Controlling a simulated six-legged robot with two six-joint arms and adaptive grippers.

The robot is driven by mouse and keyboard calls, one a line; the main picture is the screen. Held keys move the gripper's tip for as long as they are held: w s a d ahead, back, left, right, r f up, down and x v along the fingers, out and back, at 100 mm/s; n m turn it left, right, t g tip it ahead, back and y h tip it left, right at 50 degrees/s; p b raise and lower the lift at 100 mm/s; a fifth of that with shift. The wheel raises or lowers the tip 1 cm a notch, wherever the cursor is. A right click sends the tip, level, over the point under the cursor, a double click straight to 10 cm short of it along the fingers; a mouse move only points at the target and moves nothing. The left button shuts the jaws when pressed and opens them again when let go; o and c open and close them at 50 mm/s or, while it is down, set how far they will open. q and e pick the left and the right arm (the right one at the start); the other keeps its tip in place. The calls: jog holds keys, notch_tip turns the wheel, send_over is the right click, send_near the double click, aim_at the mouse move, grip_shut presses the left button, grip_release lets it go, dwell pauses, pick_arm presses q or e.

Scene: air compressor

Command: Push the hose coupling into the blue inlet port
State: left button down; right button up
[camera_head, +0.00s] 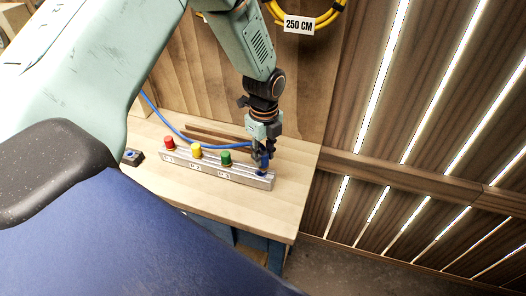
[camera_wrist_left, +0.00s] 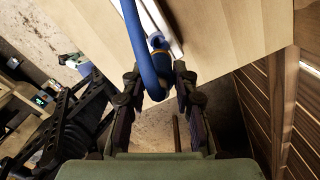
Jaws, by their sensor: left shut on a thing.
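My left gripper (camera_head: 262,158) points down over the right end of a silver manifold bar (camera_head: 222,174) on the wooden bench. It is shut on the blue hose coupling (camera_wrist_left: 158,78), which shows between the fingers (camera_wrist_left: 160,88) in the left wrist view. The blue hose (camera_head: 178,130) runs from the coupling leftward behind the bar. The blue inlet port (camera_head: 262,174) is at the bar's right end, just under the fingers. The fingers partly hide the coupling and port, so I cannot tell whether they touch. My right gripper is not in view.
Red (camera_head: 169,143), yellow (camera_head: 196,150) and green (camera_head: 226,157) fittings stand along the bar. The wooden bench (camera_head: 285,205) is clear in front. A yellow hose coil (camera_head: 325,15) hangs on the back panel.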

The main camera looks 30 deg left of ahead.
pick_arm(q)
jog(key=shift+s+a, duration=0.1)
jog(key=shift+a, duration=0.05)
jog(key=shift+a+f, duration=0.15)
jog(key=shift+f, duration=0.2)
jog(key=shift+w+f, duration=0.2)
jog(key=shift+s+d+b, duration=0.1)
jog(key=shift+d+b, duration=0.15)
jog(key=shift+b, duration=0.1)
jog(key=shift+f, duration=0.15)
jog(key=shift+a+f, duration=0.25)
jog(key=shift+f, duration=0.15)
jog(key=shift+d+r, duration=0.2)
jog(key=shift+r, duration=0.2)
jog(key=shift+a+f, duration=0.1)
